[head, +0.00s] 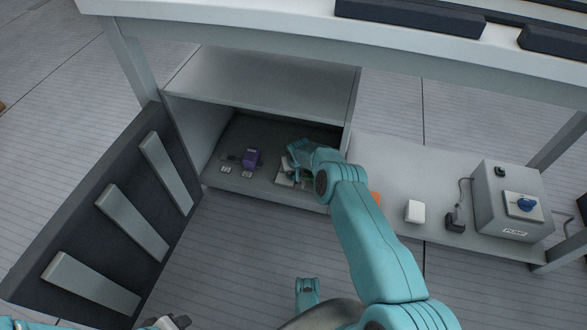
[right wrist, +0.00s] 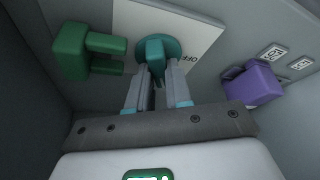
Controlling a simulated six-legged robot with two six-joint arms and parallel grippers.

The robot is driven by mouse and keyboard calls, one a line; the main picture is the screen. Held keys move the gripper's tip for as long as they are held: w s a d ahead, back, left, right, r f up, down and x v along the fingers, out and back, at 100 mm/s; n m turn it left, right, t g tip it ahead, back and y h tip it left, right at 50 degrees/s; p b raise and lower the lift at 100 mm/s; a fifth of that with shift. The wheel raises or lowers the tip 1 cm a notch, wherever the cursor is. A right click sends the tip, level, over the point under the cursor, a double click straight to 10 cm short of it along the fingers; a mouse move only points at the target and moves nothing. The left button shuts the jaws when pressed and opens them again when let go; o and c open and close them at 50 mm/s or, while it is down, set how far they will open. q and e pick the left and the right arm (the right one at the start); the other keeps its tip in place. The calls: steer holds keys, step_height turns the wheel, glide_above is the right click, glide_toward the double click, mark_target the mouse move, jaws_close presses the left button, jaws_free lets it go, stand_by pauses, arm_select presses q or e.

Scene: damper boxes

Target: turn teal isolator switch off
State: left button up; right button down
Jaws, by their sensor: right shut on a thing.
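In the right wrist view a round teal isolator switch (right wrist: 157,50) with a raised handle sits on a white plate (right wrist: 198,22). Dark lettering that looks like OFF is on the plate to the right of the switch. My right gripper (right wrist: 156,75) is shut on the switch handle. In the head view my right arm reaches into the open cabinet (head: 262,75) under the bench, and the right gripper (head: 292,170) hides most of the plate and switch. At the bottom left edge a small part of my left gripper (head: 172,323) shows; its fingers are cut off.
A green handle-like part (right wrist: 82,48) is left of the switch. A purple one (right wrist: 258,84) is to its right, also visible in the head view (head: 252,158). A pump box with a blue knob (head: 524,205) and a white block (head: 415,211) stand on the lower shelf.

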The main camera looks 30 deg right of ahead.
steer(key=shift+d+n+y, duration=0.1)
steer(key=shift+n+y, duration=0.45)
steer(key=shift+n, duration=0.85)
steer(key=shift+d+n+y, duration=0.1)
steer(key=shift+n+y, duration=0.45)
steer(key=shift+n, duration=1.15)
steer(key=c, duration=1)
jaws_free()
steer(key=shift+c, duration=0.2)
steer(key=shift+r, duration=0.15)
